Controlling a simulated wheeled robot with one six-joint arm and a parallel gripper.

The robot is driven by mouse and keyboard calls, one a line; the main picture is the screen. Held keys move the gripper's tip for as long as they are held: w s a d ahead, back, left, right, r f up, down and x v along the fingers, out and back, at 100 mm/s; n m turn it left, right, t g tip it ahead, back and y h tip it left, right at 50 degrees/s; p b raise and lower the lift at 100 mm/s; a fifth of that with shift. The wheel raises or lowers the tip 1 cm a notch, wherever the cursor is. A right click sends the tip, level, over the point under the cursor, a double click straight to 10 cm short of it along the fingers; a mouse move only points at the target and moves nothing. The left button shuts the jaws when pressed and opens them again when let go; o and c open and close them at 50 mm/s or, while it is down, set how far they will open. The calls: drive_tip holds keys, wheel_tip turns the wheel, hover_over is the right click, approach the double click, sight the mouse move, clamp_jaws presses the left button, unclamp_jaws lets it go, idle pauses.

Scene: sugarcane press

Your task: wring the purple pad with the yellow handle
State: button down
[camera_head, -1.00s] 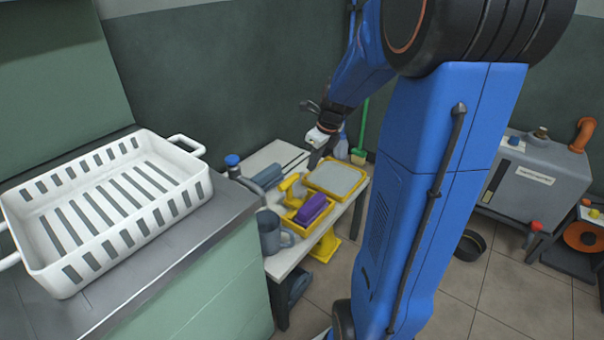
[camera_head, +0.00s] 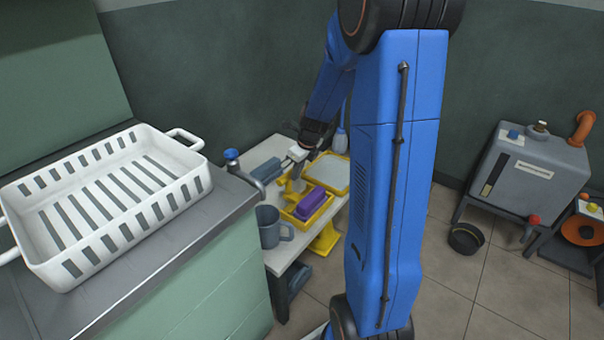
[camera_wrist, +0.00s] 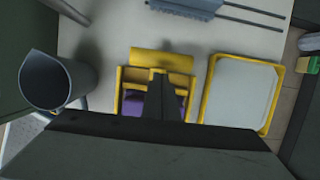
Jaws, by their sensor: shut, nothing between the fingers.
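The purple pad (camera_head: 313,203) sits in a yellow tray-like press (camera_head: 291,217) on the low table. In the wrist view the pad (camera_wrist: 132,104) shows on both sides of my fingers, which cover its middle. The yellow handle (camera_wrist: 163,61) is a wide bar along the upper side of the press in the wrist view. My gripper (camera_head: 293,186) is shut and empty, pointing down over the press beside the handle. It also shows in the wrist view (camera_wrist: 158,74). I cannot tell whether it touches the handle.
A grey mug (camera_head: 270,228) stands at the table's near left. A yellow-framed pale board (camera_head: 330,172) lies to the right of the press. A counter with a white basket (camera_head: 105,205) stands left. A grey machine (camera_head: 530,165) stands far right.

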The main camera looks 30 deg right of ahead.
drive_tip(key=shift+w, duration=0.15)
drive_tip(key=w, duration=0.1)
drive_tip(key=w+a, duration=0.1)
drive_tip(key=w, duration=0.2)
drive_tip(key=shift+a, duration=0.3)
drive_tip(key=shift+w, duration=0.2)
drive_tip(key=shift+r, duration=0.1)
